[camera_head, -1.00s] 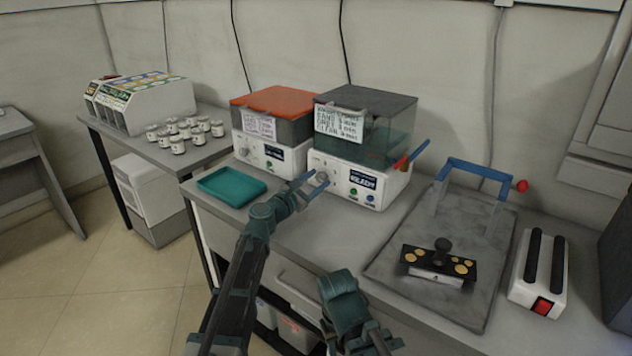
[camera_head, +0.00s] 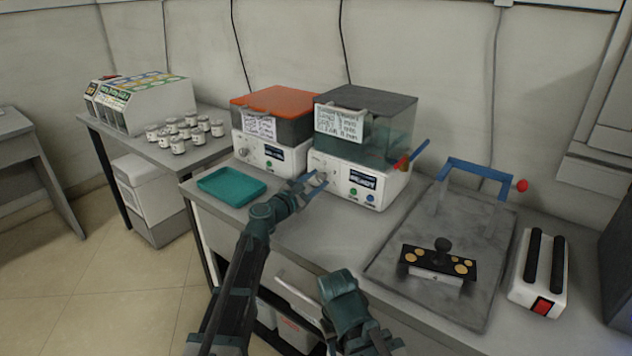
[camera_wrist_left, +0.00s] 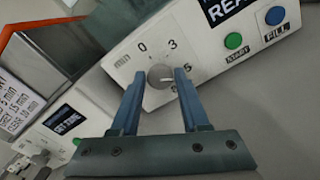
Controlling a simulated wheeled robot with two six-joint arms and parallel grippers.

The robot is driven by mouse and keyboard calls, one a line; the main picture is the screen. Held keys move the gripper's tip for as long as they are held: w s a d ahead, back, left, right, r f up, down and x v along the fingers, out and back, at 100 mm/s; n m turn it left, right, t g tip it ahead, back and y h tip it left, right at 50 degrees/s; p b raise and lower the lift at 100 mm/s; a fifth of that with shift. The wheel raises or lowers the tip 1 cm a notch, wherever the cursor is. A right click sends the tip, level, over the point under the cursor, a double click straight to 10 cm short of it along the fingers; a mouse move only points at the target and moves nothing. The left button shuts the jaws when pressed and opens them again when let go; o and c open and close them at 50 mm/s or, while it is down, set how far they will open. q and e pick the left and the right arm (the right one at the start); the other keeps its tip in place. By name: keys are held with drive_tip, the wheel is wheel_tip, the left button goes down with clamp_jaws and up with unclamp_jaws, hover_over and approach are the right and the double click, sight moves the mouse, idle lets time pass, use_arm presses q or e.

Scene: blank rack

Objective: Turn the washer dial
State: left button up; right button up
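The washer with the dark lid (camera_head: 366,100) stands on the bench, with a white control front. In the left wrist view its small round grey dial (camera_wrist_left: 160,76) sits below the printed 0 and 3, with a light pointer line turned toward the right, near the 5. My left gripper (camera_wrist_left: 160,82) has its two blue fingers on either side of the dial, with a narrow gap visible on each side. In the head view, my left gripper (camera_head: 313,183) is at the washer's front panel. The right arm shows at the bottom, but its gripper is out of frame.
An orange-lidded machine (camera_head: 272,101) stands to the left, with a teal tray (camera_head: 231,186) in front. Green (camera_wrist_left: 233,41) and blue (camera_wrist_left: 275,16) buttons are right of the dial. A grey slab (camera_head: 400,292) with a blue handle frame (camera_head: 478,167) is at right.

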use_arm(q)
drive_tip(key=o, duration=0.3)
drive_tip(key=v, duration=1.3)
drive_tip(key=shift+s+a, duration=0.25)
drive_tip(key=shift+s, duration=0.1)
